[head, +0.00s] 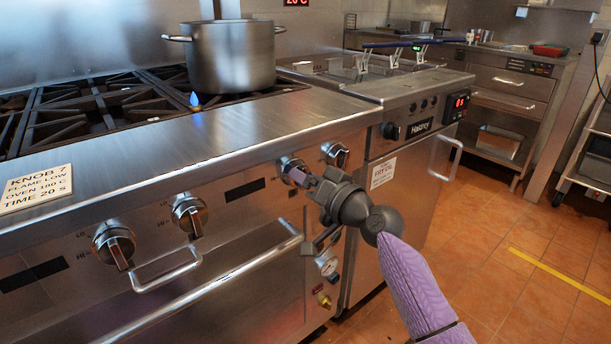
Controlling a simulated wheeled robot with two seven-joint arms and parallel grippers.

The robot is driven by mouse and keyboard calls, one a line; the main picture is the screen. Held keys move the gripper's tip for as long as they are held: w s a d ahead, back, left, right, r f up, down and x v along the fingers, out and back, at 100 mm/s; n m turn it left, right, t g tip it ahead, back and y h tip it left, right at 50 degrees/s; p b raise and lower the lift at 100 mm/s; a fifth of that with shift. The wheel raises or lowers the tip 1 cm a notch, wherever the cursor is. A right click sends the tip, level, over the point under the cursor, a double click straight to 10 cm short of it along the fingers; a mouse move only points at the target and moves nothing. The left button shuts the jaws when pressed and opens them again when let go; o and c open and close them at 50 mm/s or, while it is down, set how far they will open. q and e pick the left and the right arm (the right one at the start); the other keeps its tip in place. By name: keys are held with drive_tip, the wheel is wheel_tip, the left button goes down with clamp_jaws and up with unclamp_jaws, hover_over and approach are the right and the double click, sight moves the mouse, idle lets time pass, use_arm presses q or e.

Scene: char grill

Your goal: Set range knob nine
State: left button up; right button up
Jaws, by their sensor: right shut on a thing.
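The steel range front (150,180) carries several round knobs with dark bars. My right gripper (304,178) reaches in from the lower right and is shut on one range knob (290,164). The gripper partly hides that knob. Another knob (338,154) is close to its right. Two more knobs, a nearer one (113,246) and a middle one (189,213), are farther left. A card (36,188) on the range's front ledge reads KNOB 7, FLAME LOW, OVEN 180 C, TIME 20 S. My left gripper is not in view.
A steel pot (231,58) stands on the burner grates (95,110), with a small blue flame (194,99) near it. An oven handle (190,295) lies below the knobs. A fryer (405,165) stands to the right. The tiled floor (500,270) is clear at right.

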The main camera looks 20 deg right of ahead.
drive_tip(key=o, duration=1.1)
drive_tip(key=shift+o, duration=0.5)
use_arm(q)
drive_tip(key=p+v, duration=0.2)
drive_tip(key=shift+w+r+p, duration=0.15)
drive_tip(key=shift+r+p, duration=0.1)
drive_tip(key=shift+p, duration=0.05)
use_arm(e)
drive_tip(key=v, duration=1)
